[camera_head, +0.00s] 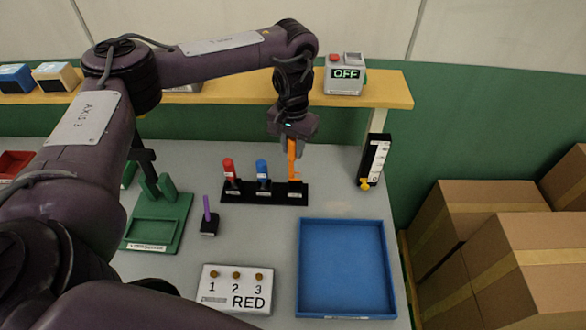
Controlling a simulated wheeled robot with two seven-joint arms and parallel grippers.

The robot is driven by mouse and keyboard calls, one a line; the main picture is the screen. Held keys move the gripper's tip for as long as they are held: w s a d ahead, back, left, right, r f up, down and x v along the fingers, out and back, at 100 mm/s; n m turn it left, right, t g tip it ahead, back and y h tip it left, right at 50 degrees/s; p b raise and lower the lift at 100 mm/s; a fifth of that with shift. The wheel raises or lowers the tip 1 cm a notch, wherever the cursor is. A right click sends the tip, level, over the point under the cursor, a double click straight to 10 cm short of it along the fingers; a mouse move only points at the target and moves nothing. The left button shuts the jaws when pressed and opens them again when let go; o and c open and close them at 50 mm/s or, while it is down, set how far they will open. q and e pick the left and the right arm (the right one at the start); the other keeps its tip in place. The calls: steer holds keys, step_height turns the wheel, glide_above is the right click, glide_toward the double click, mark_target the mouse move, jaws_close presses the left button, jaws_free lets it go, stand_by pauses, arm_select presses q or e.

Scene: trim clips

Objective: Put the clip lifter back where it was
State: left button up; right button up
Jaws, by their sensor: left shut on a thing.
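My left gripper (293,143) points down at the back middle of the table and is shut on an upright orange tool (292,162). This tool appears to be the clip lifter. Its lower end is over or in the right end of a black rack (249,197); I cannot tell whether it is seated. A red-handled tool (229,169) and a blue-handled tool (262,168) stand in the same rack, to the left of my gripper. My right gripper is not in view.
A blue tray (345,222) lies at the right front. A white panel marked RED (236,287) is left of it. A purple stick (207,209) stands in a small black base. A green fixture (157,220) is at left, a black-and-white gauge (374,162) at right.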

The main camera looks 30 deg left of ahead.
mark_target(293, 176)
arm_select(q)
step_height(293, 176, down, 4)
steer(key=shift+d+r, duration=0.1)
steer(key=shift+r, duration=0.15)
steer(key=shift+f+b, duration=0.4)
steer(key=shift+f, duration=0.2)
step_height(293, 176, down, 3)
steer(key=shift+f+b, duration=0.1)
steer(key=shift+b, duration=0.35)
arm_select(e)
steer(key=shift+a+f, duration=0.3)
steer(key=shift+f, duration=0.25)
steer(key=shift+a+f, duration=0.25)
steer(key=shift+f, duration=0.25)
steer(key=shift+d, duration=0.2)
arm_select(q)
steer(key=o, duration=1)
steer(key=shift+f, duration=0.1)
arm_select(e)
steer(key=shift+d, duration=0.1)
